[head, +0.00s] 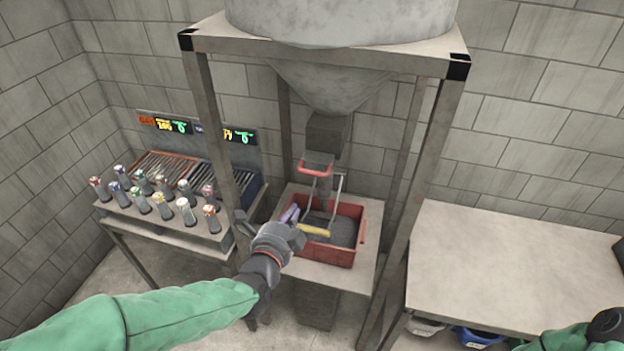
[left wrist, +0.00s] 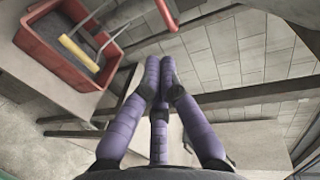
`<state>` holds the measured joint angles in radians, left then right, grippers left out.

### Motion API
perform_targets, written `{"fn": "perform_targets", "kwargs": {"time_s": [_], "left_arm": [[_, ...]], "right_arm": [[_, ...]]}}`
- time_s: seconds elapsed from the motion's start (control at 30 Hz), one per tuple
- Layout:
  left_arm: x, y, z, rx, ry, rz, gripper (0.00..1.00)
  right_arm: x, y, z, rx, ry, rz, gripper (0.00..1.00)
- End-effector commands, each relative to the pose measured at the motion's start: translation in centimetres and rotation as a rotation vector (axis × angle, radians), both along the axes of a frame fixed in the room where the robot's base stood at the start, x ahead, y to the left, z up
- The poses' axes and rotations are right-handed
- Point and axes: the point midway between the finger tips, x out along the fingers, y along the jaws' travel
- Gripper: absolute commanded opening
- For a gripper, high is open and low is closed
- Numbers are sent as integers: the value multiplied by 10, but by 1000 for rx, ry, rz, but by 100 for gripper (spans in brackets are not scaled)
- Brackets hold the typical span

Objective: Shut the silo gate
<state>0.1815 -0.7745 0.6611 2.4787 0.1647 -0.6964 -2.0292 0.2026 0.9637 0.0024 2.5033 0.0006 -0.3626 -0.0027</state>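The silo's grey cone (head: 330,85) narrows to a dark square outlet (head: 328,133). Below the outlet is the gate, with a red bar (head: 317,169) that also shows at the top of the left wrist view (left wrist: 166,14). Two thin metal rods run down from the gate area to a yellow grip (head: 313,230), which hangs low over the crate; the left wrist view shows this grip too (left wrist: 80,52). My left gripper (head: 292,213) is just left of the yellow grip, apart from it. Its purple fingers (left wrist: 160,66) are drawn together with nothing between them.
A red crate (head: 357,238) with dark grains stands on a small table under the outlet. Silo frame posts (head: 418,190) rise around it. At left, a bench (head: 185,235) holds several capped bottles. A bare table (head: 510,270) stands at right.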

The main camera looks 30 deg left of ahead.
Motion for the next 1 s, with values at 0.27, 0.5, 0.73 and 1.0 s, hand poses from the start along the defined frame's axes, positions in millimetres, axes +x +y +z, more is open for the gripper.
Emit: {"fn": "perform_targets", "kwargs": {"time_s": [0.27, 0.5, 0.73, 1.0], "left_arm": [[29, 7, -8, 0, 3, 0, 0], [65, 15, -15, -1, 3, 0, 0], [98, 23, -22, -1, 3, 0, 0], [125, 30, -27, -1, 2, -1, 0]], "right_arm": [[0, 0, -6, 0, 0, 0, 40], [0, 0, -10, 0, 0, 0, 40], [0, 0, -12, 0, 0, 0, 40], [0, 0, -12, 0, 0, 0, 40]]}}
